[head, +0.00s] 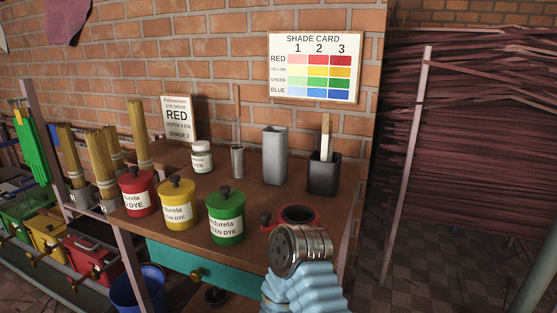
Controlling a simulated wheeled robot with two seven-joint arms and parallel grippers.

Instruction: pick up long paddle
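Pale flat wooden paddles (326,135) stand upright in a dark square holder (324,177) at the right of the table. A thin wooden stick (237,105) rises at a slim metal cup (238,162) further left; I cannot tell whether it is in the cup or behind it. Which piece is the long paddle is not clear. My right arm comes in from the bottom with a blue sleeve and a round metal end (300,250), in front of the holder and apart from the paddles. Its fingers cannot be made out. My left gripper is not in view.
Red (138,195), yellow (177,206) and green (226,217) lidded dye pots line the front. An open red-rimmed pot (300,213) sits behind my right arm. A tall grey container (275,157) and white jar (202,158) stand behind. Incense bundles (100,155) are at left.

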